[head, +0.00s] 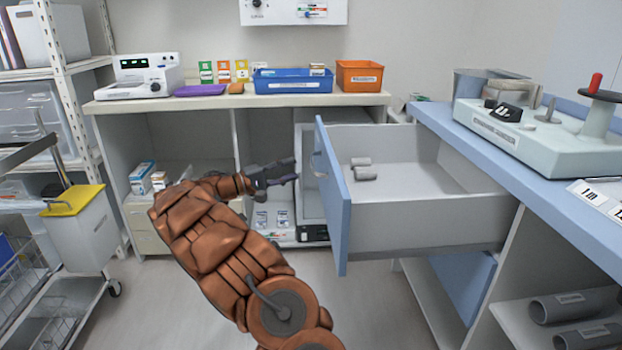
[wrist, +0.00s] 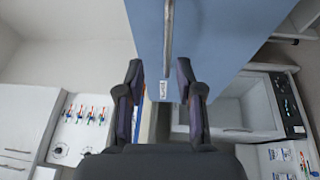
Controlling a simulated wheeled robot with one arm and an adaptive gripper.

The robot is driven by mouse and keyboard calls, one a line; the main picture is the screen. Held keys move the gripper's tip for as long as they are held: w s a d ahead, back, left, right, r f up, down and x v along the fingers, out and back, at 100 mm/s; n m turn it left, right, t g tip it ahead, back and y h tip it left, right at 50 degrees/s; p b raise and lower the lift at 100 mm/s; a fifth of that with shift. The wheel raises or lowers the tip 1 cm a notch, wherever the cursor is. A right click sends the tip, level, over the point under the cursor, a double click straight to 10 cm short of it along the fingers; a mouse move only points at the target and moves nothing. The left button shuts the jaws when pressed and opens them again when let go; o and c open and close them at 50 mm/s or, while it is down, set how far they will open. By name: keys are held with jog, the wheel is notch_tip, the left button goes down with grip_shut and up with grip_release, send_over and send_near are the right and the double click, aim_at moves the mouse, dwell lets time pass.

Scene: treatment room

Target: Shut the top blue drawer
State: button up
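The top blue drawer (head: 336,200) is pulled far out from under the blue counter at the right. Its blue front faces left and carries a pale handle (head: 318,163). The blue drawer front (wrist: 225,45) fills the upper middle there, with a grey bar (wrist: 168,45) running down ahead of the fingers. I cannot tell whether they touch.
A lower blue front (head: 468,284) is under the drawer. The blue counter (head: 480,140) bears a large pale device (head: 520,128). A back bench (head: 215,101) holds a blue tray (head: 292,86) and an orange bin (head: 359,78). A cart with a yellow-lidded bin (head: 75,200) stands left.

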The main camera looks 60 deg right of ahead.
aim_at(311, 163)
jog(key=x, duration=0.2)
jog(key=b+x, duration=0.1)
jog(key=x, duration=0.2)
jog(key=w+f+b+x, duration=0.1)
jog(key=x, duration=0.1)
jog(key=shift+s+d, duration=0.2)
jog(key=shift+d, duration=0.45)
grip_shut()
dwell(0.3)
